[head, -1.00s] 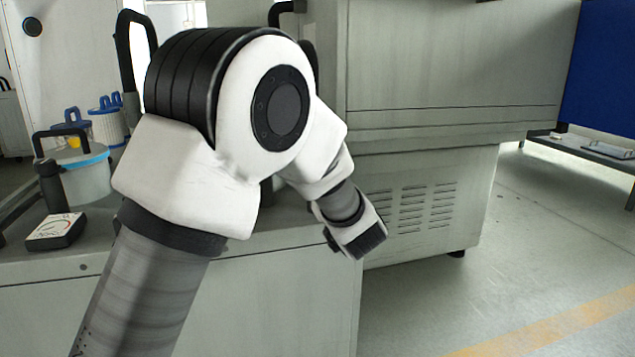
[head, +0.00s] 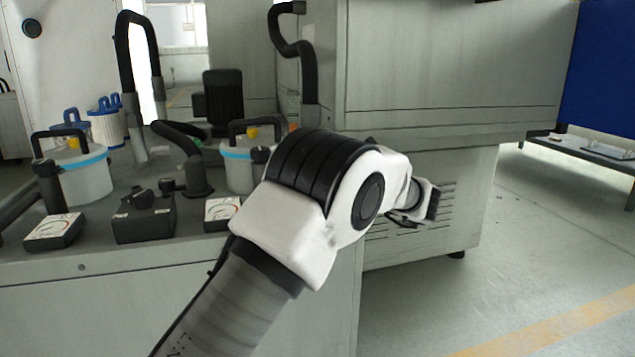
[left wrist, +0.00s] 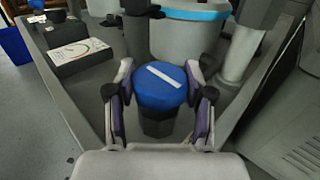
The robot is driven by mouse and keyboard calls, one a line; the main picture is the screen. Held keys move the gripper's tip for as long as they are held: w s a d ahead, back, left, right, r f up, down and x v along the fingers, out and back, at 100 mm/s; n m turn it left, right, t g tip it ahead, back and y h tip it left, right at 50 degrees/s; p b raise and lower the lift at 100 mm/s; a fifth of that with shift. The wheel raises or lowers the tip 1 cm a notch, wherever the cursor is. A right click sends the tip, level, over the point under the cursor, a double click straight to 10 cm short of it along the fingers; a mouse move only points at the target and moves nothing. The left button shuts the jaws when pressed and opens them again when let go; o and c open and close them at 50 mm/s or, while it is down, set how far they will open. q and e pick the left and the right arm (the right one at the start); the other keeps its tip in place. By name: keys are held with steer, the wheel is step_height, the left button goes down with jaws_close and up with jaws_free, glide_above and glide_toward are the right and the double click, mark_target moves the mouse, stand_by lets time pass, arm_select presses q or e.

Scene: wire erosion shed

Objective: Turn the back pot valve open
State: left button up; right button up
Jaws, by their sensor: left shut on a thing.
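A blue valve knob (left wrist: 161,88) with a white bar across its top sits on a dark faceted body in the left wrist view. The white bar lies slightly slanted. My left gripper (left wrist: 160,76) is around the knob, one finger on each side, and is shut on it. A pot with a blue band (left wrist: 190,35) stands just behind the knob; it also shows in the head view (head: 238,172), partly covered by my arm. In the head view my arm hides the knob and the fingers. My right gripper is in neither view.
Another blue-banded pot (head: 87,178) stands at left. A black control box (head: 143,220) and gauge boxes (head: 53,231) line the bench front. Dark curved hoses (head: 190,150) rise behind. A grey machine cabinet (head: 440,130) stands at right, with open floor beyond it.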

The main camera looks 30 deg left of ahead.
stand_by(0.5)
arm_select(q)
steer(key=o, duration=1.2)
steer(key=d, duration=0.8)
steer(key=w+d, duration=0.1)
steer(key=d, duration=0.3)
